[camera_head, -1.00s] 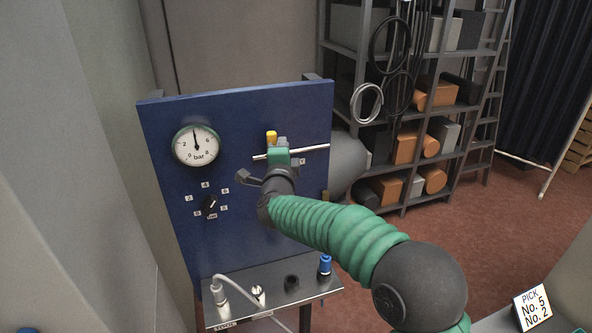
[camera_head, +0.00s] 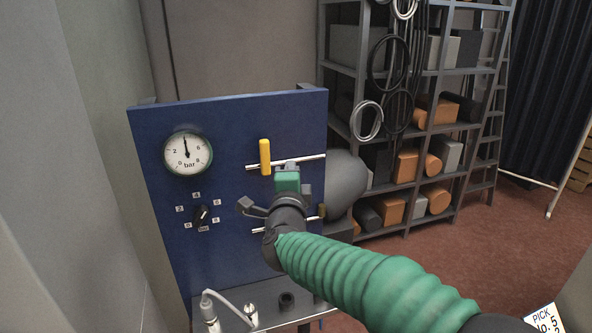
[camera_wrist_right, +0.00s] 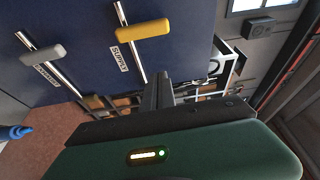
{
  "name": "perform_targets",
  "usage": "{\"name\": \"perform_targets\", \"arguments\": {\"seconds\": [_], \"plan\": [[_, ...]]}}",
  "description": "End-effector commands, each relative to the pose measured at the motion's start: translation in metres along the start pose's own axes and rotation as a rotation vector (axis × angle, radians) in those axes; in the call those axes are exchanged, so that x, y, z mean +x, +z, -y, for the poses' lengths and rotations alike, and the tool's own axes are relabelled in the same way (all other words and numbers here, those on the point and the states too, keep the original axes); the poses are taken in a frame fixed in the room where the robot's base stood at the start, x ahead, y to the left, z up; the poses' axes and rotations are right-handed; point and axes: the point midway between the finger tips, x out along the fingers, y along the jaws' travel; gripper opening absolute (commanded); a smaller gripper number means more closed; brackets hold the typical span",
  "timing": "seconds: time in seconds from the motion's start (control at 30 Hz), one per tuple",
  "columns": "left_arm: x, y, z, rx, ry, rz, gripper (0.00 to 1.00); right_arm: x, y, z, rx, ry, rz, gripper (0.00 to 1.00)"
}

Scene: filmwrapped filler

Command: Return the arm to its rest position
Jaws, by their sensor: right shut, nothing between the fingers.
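My right arm comes in from the lower right of the head view, with a green ribbed sleeve. Its gripper (camera_head: 290,167) is in front of the blue panel (camera_head: 240,125), just right of and below the yellow handle (camera_head: 265,157). In the right wrist view the dark fingers (camera_wrist_right: 158,92) are together and empty, apart from the yellow handle (camera_wrist_right: 143,30). That handle sits across a metal pipe beside a "SUPPLY" label. A grey handle (camera_wrist_right: 43,54) on a second pipe also shows there; in the head view the arm hides it. My left gripper is not in view.
The panel has a pressure gauge (camera_head: 188,153) and a rotary knob (camera_head: 202,214). A metal shelf (camera_head: 268,300) with a white hose fitting (camera_head: 209,308) lies below. A storage rack (camera_head: 405,130) stands behind. A "PICK" card (camera_head: 545,320) is at the lower right.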

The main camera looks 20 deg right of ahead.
Motion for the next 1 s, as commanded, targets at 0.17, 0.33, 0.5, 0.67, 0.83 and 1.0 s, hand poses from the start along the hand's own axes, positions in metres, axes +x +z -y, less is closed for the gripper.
{"name": "perform_targets", "arguments": {"seconds": [0.17, 0.33, 0.5, 0.67, 0.83, 1.0], "plan": [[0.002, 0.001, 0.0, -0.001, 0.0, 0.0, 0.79, -0.006, -0.004, -0.001, 0.003, 0.001, 0.0, 0.0], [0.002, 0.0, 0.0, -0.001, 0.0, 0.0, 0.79, -0.005, -0.008, -0.001, 0.005, 0.002, -0.001, 0.0], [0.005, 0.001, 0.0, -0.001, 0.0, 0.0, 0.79, -0.009, -0.002, -0.023, -0.094, 0.04, 0.057, 0.0], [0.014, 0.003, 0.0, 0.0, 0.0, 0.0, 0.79, -0.049, 0.018, -0.128, -0.523, 0.219, 0.326, 0.0], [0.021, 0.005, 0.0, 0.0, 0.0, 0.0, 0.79, -0.133, -0.003, -0.258, -0.973, 0.463, 0.677, 0.0], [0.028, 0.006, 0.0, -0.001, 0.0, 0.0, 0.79, -0.234, -0.055, -0.351, -1.281, 0.685, 1.02, 0.0]]}}
